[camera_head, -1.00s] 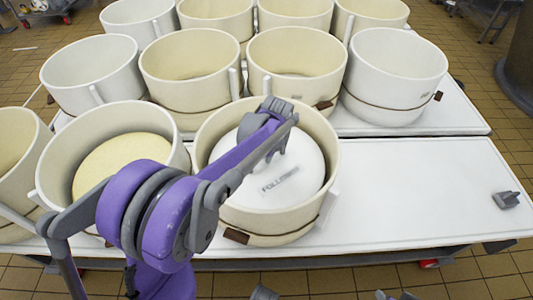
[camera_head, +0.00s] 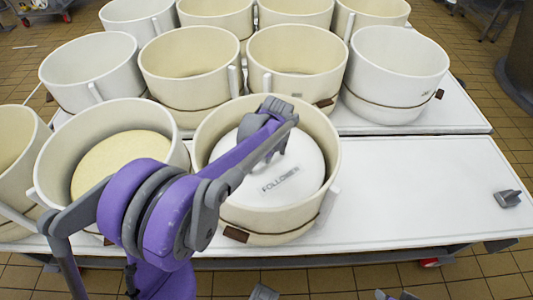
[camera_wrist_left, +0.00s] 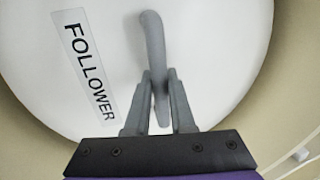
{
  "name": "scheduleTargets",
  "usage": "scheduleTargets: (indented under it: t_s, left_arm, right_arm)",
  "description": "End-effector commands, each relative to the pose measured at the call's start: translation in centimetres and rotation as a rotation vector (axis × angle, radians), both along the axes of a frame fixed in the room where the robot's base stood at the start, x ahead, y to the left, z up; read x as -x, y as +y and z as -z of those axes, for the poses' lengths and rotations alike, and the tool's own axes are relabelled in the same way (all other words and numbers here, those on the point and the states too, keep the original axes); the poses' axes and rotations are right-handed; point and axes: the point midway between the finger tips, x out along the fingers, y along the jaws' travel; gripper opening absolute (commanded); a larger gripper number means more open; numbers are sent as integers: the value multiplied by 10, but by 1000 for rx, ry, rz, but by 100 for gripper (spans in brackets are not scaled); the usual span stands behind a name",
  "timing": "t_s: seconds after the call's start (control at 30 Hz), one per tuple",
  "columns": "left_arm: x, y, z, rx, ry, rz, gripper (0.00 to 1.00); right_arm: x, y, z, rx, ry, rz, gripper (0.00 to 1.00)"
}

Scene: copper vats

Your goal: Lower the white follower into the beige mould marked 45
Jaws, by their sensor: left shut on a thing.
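The white follower (camera_head: 300,165) is a round disc with a FOLLOWER label and a grey handle. In the head view it lies within the rim of the front beige mould (camera_head: 240,225); I cannot tell whether it rests on anything inside. My left gripper (camera_head: 272,150) reaches over the mould and is shut on the follower's handle. In the left wrist view the fingers (camera_wrist_left: 160,85) grip the grey bar handle (camera_wrist_left: 154,40), with the white disc (camera_wrist_left: 215,50) below. The number 45 is not readable.
A beige mould (camera_head: 47,190) with a pale yellow filling stands just left. Several beige and white moulds, among them a white one (camera_head: 395,85), stand behind. The white table (camera_head: 410,190) is clear on the right, except for a small grey object (camera_head: 507,198).

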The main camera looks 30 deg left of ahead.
Motion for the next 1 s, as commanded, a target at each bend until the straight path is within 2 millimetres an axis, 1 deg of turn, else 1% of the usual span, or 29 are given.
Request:
scheduleTargets:
  t_s: [0.23,0.27,0.4,0.43,0.67,0.77,0.87,1.0]
  left_arm:
    - [0,0,0,-1,0,0,0]
    - [0,0,0,-1,0,0,27]
    - [0,0,0,-1,0,0,53]
    - [0,0,0,-1,0,0,57]
    - [0,0,1,1,0,0,57]
    - [0,-1,-2,0,0,0,57]
    - [1,-2,-12,0,0,0,57]
    - [3,-7,-39,0,-1,1,57]
  right_arm:
    - [0,0,0,0,0,0,50]
    - [0,0,0,0,0,0,50]
    - [0,0,0,0,0,0,50]
    - [0,0,0,0,0,0,50]
    - [0,0,0,0,0,0,50]
    - [0,0,-1,0,0,0,50]
    - [0,0,-3,0,-1,0,50]
    - [0,0,-9,0,-3,0,50]
